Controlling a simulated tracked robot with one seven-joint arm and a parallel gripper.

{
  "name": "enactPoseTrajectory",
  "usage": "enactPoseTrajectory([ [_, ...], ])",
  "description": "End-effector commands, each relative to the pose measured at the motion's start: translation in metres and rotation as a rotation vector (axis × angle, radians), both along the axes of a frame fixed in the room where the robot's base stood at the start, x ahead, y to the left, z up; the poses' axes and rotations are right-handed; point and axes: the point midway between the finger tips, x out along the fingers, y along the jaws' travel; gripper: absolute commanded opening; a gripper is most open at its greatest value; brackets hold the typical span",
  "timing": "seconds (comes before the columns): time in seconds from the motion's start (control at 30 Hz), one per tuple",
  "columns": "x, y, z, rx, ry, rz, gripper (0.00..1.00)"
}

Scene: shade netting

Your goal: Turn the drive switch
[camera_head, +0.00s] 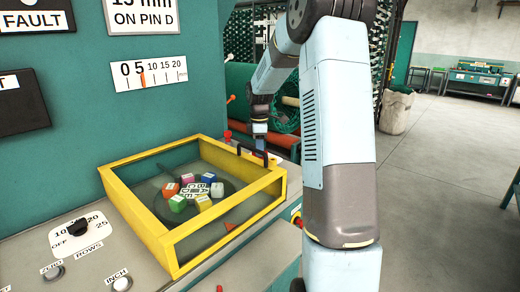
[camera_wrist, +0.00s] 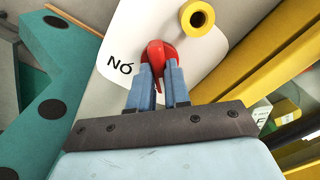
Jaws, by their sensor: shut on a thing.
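In the wrist view a red switch handle (camera_wrist: 158,50) stands on a white plate (camera_wrist: 128,28) with dark lettering. My gripper (camera_wrist: 158,78) is shut on this handle, with one blue finger on each side of it. The fingers hide part of the handle. In the head view my gripper (camera_head: 253,152) is low, at the far right corner of the yellow frame. The red handle and its white plate cannot be made out clearly there.
A yellow ring-shaped part (camera_wrist: 197,18) stands just beside the handle. The yellow frame (camera_head: 135,215) with several coloured cubes (camera_head: 186,178) inside lies left of my arm. A dark rotary knob (camera_head: 76,227) sits on the front panel. Open floor (camera_head: 445,170) lies to the right.

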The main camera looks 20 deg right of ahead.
Motion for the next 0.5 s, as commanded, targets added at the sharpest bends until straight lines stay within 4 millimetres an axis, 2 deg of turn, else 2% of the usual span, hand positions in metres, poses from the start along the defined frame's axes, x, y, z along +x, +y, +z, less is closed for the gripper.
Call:
enactPoseTrajectory([
  [0.47,0.0021,-0.0039,0.0024,-0.005,-0.009,0.012,0.00],
  [0.5,0.0021,-0.0039,0.0025,-0.005,-0.009,0.012,0.19],
])
